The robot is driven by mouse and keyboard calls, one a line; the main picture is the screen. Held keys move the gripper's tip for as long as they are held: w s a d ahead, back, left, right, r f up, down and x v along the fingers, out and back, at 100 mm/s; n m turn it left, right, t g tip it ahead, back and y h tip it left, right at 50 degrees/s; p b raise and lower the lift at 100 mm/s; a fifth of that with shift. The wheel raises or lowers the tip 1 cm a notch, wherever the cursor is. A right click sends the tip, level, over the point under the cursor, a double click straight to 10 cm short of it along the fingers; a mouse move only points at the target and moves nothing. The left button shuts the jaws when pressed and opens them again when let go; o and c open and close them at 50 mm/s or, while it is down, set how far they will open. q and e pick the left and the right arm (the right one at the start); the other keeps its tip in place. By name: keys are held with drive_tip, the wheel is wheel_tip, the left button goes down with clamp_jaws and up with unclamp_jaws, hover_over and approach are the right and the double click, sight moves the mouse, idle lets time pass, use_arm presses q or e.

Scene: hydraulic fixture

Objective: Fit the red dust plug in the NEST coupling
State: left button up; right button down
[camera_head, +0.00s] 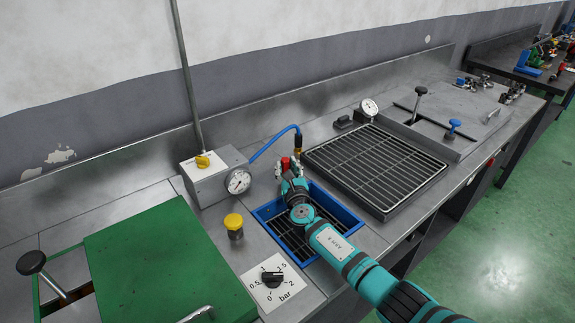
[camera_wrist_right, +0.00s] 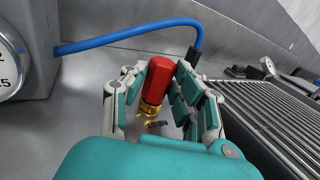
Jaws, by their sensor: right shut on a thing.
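The red dust plug (camera_wrist_right: 160,80) is a red cylinder held between the fingers of my right gripper (camera_wrist_right: 160,95) in the wrist view. A brass-coloured part (camera_wrist_right: 150,108) shows right below the red body; I cannot tell whether it belongs to the plug or to a coupling under it. In the head view the red plug (camera_head: 285,164) shows at the fingertips of my right gripper (camera_head: 288,172), above the far edge of the blue-rimmed tray. My fingers hide much of the area below. My left gripper is not in view.
A blue hose (camera_head: 272,141) runs from the gauge box (camera_head: 212,175) to a brass fitting (camera_head: 298,150) close behind my right gripper. The blue-rimmed tray (camera_head: 345,212) lies under my wrist. A black grate (camera_head: 375,165) is to the right, a yellow-capped post (camera_head: 234,224) to the left.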

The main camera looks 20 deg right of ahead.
drive_tip(key=shift+a, duration=0.15)
drive_tip(key=m+h, duration=0.1)
drive_tip(key=h, duration=0.1)
drive_tip(key=shift+a+m+g+h, duration=0.1)
drive_tip(key=shift+m+g+h, duration=0.2)
drive_tip(key=c, duration=1)
unclamp_jaws()
